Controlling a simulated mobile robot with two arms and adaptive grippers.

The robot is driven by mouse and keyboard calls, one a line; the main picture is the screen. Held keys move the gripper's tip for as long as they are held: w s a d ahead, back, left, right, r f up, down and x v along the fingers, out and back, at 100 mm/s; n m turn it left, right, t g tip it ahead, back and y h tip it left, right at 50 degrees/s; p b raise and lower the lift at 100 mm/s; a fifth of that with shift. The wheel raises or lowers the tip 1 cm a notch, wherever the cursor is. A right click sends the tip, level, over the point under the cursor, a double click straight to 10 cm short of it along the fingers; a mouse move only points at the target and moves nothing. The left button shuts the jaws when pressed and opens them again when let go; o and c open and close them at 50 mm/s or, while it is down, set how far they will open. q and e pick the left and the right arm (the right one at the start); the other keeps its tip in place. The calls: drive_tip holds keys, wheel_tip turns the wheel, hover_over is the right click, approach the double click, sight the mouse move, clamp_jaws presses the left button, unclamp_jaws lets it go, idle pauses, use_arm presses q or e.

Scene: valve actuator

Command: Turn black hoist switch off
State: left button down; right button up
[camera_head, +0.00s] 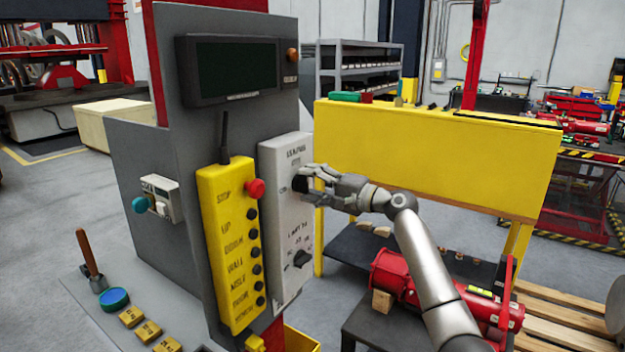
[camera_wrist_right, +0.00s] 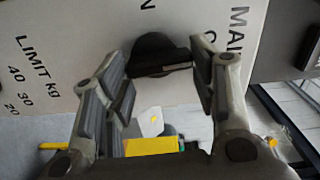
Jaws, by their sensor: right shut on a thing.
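The black hoist switch (camera_head: 299,184) is the upper knob on a white panel (camera_head: 283,225), below printed lettering. It also shows in the right wrist view (camera_wrist_right: 158,52), with "MAI" and "N" lettering near it. My right gripper (camera_head: 308,187) reaches in from the right, its fingers on either side of this knob and shut on it. In the right wrist view, the gripper's (camera_wrist_right: 161,66) two fingers flank the knob, which partly hides behind them in the head view. The knob's exact setting is hard to read. My left gripper is not in view.
A second black knob (camera_head: 302,259) with a LIMIT scale sits lower on the white panel. A yellow pendant (camera_head: 230,240) with a red button (camera_head: 255,188) and several black buttons stands close to the left. A dark screen (camera_head: 235,70) is above. A yellow barrier (camera_head: 430,150) stands behind my arm.

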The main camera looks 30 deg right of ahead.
drive_tip(key=shift+d+m, duration=0.1)
drive_tip(key=shift+m, duration=0.2)
idle(0.4)
drive_tip(key=o, duration=1)
drive_tip(key=shift+o, duration=0.2)
drive_tip(key=v, duration=1.2)
